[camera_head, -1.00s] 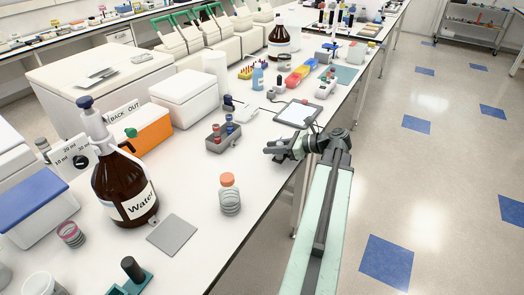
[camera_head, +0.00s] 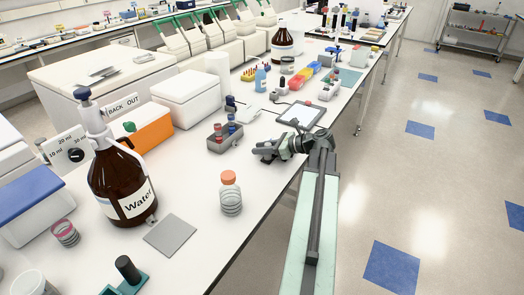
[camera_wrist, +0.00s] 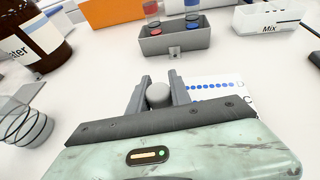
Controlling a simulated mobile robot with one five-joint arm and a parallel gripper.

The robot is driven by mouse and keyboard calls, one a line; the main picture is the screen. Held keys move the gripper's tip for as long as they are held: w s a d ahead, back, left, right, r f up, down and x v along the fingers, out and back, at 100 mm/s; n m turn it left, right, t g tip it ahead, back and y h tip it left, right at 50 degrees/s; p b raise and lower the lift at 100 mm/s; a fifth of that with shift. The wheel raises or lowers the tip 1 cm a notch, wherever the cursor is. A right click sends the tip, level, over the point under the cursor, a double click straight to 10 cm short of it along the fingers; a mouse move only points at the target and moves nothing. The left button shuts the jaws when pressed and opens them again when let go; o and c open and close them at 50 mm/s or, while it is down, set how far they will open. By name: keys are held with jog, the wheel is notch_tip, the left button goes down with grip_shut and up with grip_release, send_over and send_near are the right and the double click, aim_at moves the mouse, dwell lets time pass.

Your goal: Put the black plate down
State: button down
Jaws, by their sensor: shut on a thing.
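My gripper (camera_head: 263,151) is over the front edge of the white bench, in front of the grey tube rack (camera_head: 225,138). In the wrist view its two grey fingers (camera_wrist: 158,92) stand on either side of a grey rounded piece (camera_wrist: 158,96), and the jaws are shut on it. A white plate with rows of blue wells (camera_wrist: 212,86) shows just past the right finger; its near part is hidden by my gripper. I cannot tell whether it is held or lies on the bench. No black plate can be made out clearly.
A brown Water bottle (camera_head: 122,187), an orange-capped jar (camera_head: 230,195) and a flat grey square (camera_head: 171,235) stand or lie at the left. A tablet (camera_head: 301,115) lies behind my gripper. The bench is bare between jar and gripper.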

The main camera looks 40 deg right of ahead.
jog(key=shift+f, duration=0.2)
jog(key=c, duration=1.2)
grip_release()
jog(key=shift+r, duration=0.15)
jog(key=shift+s+r, duration=0.1)
jog(key=shift+r, duration=0.15)
jog(key=p+v, duration=0.4)
jog(key=v, duration=0.6)
jog(key=shift+s+d+r, duration=0.1)
jog(key=shift+s+d, duration=0.1)
jog(key=shift+s, duration=0.15)
jog(key=shift+s+d+p, duration=0.2)
jog(key=shift+s+p, duration=0.15)
jog(key=shift+s, duration=0.1)
